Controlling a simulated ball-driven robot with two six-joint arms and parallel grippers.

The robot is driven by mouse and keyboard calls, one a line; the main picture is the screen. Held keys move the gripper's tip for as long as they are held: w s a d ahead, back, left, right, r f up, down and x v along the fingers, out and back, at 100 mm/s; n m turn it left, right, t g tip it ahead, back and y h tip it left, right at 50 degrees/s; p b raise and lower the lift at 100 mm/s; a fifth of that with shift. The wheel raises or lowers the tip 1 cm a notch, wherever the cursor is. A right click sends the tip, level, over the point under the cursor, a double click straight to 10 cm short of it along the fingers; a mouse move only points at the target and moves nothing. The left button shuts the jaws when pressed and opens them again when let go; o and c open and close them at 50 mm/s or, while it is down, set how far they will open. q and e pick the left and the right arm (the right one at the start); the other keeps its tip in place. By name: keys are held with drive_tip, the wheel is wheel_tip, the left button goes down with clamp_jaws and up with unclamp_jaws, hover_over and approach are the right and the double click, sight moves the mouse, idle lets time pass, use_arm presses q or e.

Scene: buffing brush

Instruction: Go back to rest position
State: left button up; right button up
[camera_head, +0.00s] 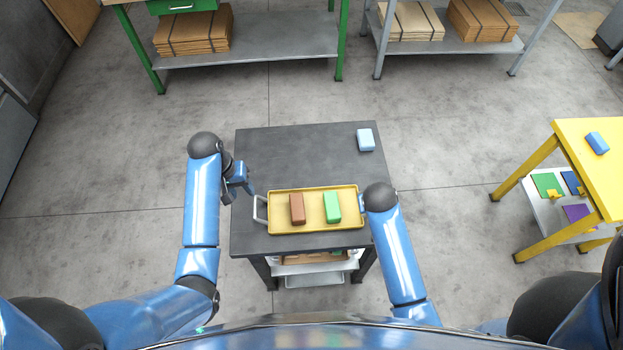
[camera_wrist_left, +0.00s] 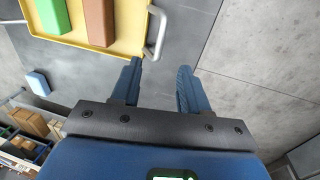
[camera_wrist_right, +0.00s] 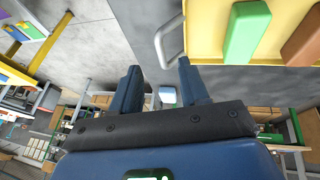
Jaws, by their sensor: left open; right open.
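A yellow tray (camera_head: 312,227) rests on a dark table (camera_head: 290,150). A brown block (camera_head: 297,208) and a green block (camera_head: 332,207) stand in it. My left gripper (camera_wrist_left: 160,70) is open and empty, beside the tray's left handle (camera_head: 258,210); the head view shows it just left of the tray. My right gripper (camera_wrist_right: 158,67) is open and empty, close to the tray's right handle (camera_wrist_right: 168,40). In the head view my right wrist mostly hides that gripper and handle. I cannot tell whether any finger touches a handle.
A light blue block (camera_head: 366,140) sits at the table's back right. A yellow table (camera_head: 590,165) on the right holds a blue block (camera_head: 597,143). Green (camera_head: 240,50) and grey (camera_head: 450,40) workbenches with boxes stand behind. The floor left of the dark table is clear.

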drive_tip(key=shift+s+r, duration=0.1)
drive_tip(key=shift+r, duration=0.1)
use_arm(q)
drive_tip(key=shift+w, duration=0.1)
idle(0.4)
